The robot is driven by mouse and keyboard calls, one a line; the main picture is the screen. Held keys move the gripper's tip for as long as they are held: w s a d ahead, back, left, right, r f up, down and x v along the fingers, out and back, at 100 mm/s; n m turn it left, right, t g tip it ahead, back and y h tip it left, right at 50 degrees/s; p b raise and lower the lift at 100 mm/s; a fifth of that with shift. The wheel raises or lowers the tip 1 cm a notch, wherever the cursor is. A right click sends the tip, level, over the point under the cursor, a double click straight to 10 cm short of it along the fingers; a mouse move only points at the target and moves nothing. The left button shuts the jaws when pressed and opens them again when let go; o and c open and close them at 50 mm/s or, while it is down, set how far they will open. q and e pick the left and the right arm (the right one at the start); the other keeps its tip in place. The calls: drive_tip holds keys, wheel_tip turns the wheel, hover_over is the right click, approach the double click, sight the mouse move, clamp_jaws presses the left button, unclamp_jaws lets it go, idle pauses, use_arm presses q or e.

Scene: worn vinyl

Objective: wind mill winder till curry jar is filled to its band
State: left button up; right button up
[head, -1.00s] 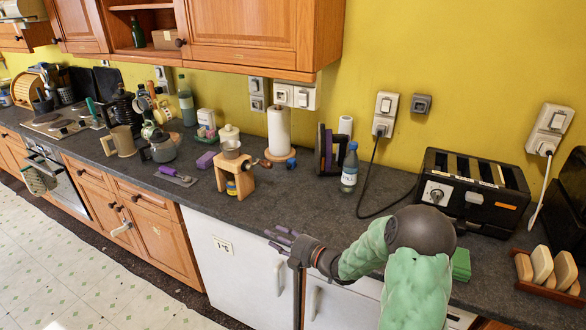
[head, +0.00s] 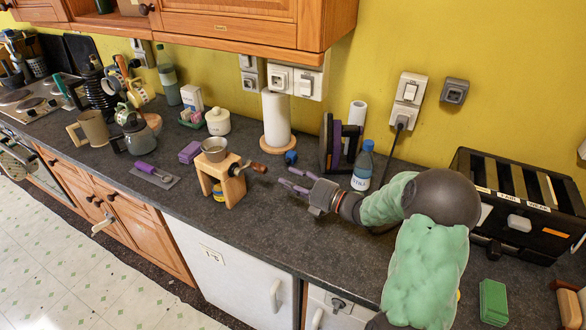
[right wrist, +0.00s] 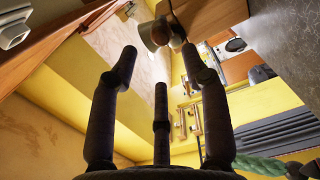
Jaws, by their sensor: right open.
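The mill (head: 231,188) is a wooden stand on the worktop with a metal bowl (head: 214,149) on top. Its winder (head: 247,167) sticks out to the right and ends in a red-brown knob. The curry jar (head: 217,191), with blue and yellow on it, stands under the mill, partly hidden by the stand; its fill level cannot be made out. My right gripper (head: 293,181) is open and empty, just right of the winder knob and apart from it. In the right wrist view, the mill's wooden body (right wrist: 208,14) shows beyond the spread fingers. My left gripper is out of view.
A paper towel roll (head: 276,122) and a small blue item (head: 291,157) stand behind the winder. A water bottle (head: 363,168) stands close behind my right wrist. A purple-handled tool (head: 154,173) lies left of the mill. The worktop in front of my gripper is clear.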

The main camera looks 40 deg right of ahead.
sight(266, 170)
drive_tip(key=shift+p+x, duration=1.05)
drive_tip(key=shift+x, duration=3.15)
drive_tip(key=shift+a, duration=0.15)
drive_tip(key=shift+w+b, duration=0.15)
drive_tip(key=shift+b, duration=0.35)
drive_tip(key=shift+b, duration=0.4)
